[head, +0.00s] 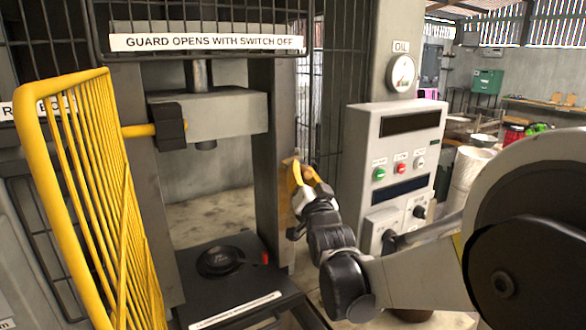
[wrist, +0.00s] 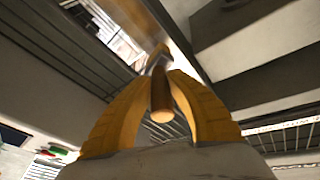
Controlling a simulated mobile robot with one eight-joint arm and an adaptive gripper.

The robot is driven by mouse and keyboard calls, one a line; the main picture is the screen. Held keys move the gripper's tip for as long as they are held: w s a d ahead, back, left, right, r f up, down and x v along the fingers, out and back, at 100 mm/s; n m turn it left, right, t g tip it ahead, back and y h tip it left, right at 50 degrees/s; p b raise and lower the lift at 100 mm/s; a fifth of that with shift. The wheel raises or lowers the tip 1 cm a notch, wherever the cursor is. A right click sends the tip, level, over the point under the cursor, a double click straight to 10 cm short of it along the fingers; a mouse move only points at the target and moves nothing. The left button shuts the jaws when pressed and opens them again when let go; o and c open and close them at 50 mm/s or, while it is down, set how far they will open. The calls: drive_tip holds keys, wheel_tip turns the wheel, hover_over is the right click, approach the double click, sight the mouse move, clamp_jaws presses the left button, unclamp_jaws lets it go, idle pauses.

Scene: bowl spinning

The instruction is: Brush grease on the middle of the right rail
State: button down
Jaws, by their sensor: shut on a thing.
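The right rail (head: 276,140) is the grey upright on the right side of the press opening. My gripper (head: 297,172) is beside this rail, at about mid-height. In the wrist view, its yellow fingers (wrist: 163,95) are closed around a brush (wrist: 161,92) with a round wooden handle end. The brush's far end points towards a pale upright face, and I cannot tell whether it touches. The bristles are not clear in either view. My gripper and wrist cover part of the rail's right edge in the head view.
A yellow barred guard (head: 95,190) stands swung open at the left. The press head (head: 215,115) hangs above a dark bed (head: 215,285) with a round black die (head: 220,261). A grey control box (head: 390,160) with buttons stands right of my gripper.

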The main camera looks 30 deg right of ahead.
drive_tip(key=s+p, duration=0.1)
drive_tip(key=s, duration=0.6)
drive_tip(key=shift+d, duration=0.15)
idle(0.7)
drive_tip(key=w+y+b, duration=0.1)
drive_tip(key=w, duration=0.1)
drive_tip(key=w+t+b, duration=0.1)
drive_tip(key=w, duration=0.1)
drive_tip(key=w+d+n+y+b, duration=0.1)
drive_tip(key=w+b, duration=0.1)
drive_tip(key=shift+w+d+f+y, duration=0.1)
drive_tip(key=shift+w+f+y, duration=0.1)
drive_tip(key=shift+f+y, duration=0.15)
drive_tip(key=shift+w+d+t, duration=0.1)
drive_tip(key=shift+w+t, duration=0.2)
drive_tip(key=shift+w, duration=0.15)
drive_tip(key=shift+w+b, duration=0.3)
drive_tip(key=shift+w, duration=0.7)
drive_tip(key=shift+f, duration=0.1)
